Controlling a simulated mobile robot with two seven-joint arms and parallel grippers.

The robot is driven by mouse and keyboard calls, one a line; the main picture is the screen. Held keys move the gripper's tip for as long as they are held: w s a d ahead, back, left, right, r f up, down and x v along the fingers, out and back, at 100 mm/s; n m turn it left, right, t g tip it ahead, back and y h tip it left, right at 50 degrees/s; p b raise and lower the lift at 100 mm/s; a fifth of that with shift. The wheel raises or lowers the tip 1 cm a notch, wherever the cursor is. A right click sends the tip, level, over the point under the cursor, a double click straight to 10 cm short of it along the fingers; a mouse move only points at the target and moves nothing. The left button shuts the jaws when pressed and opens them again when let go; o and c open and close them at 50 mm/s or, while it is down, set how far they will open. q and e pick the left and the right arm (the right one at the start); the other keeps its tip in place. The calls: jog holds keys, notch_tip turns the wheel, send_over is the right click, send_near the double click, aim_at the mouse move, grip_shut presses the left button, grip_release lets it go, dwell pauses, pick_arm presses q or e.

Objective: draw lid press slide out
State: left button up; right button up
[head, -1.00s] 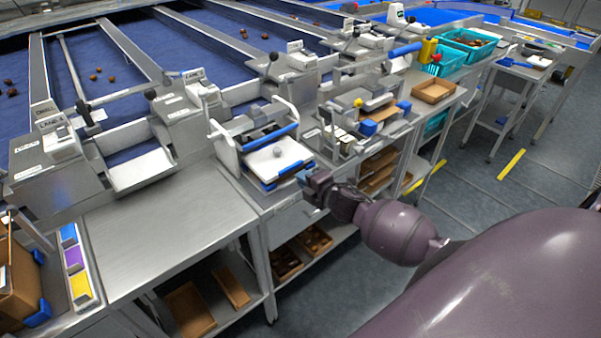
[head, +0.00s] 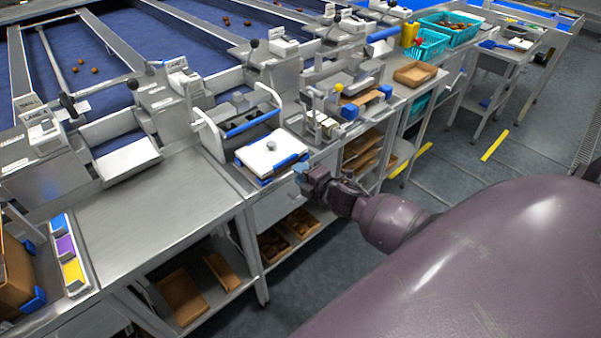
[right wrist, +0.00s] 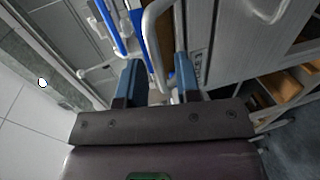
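The lid press (head: 207,130) stands on the steel bench, with pale side frames and a blue crossbar. My right gripper (head: 300,168) is low at the slide's front right corner. In the right wrist view its two blue fingertips (right wrist: 158,75) stand apart. A curved metal bar (right wrist: 151,45) runs between them with gaps on both sides; whether either finger touches it is hard to tell. My left gripper is out of view.
Bare steel bench top (head: 150,215) lies left of the press. A fixture with yellow and blue parts (head: 335,105) stands close on its right. A cardboard tray (head: 415,74) is farther right. Shelves below hold brown boxes (head: 182,296). The floor in front is open.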

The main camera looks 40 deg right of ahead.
jog(key=shift+o, duration=0.3)
jog(key=shift+w, duration=0.15)
jog(key=a+v, duration=0.1)
jog(key=v, duration=0.9)
jog(key=shift+s+d, duration=0.4)
jog(key=shift+d, duration=0.05)
jog(key=shift+r, duration=0.1)
jog(key=s+a+f+m+g, duration=0.2)
jog(key=s+a+f+m, duration=0.2)
jog(key=m, duration=0.5)
jog(key=s+a+f+m+g+h, duration=0.1)
jog(key=s+a+f+m, duration=0.4)
jog(key=s+a+m, duration=0.2)
jog(key=shift+s+a+f+m+g+h, duration=0.15)
jog(key=shift+s+a+m+g+h, duration=0.2)
jog(key=shift+s+m, duration=0.5)
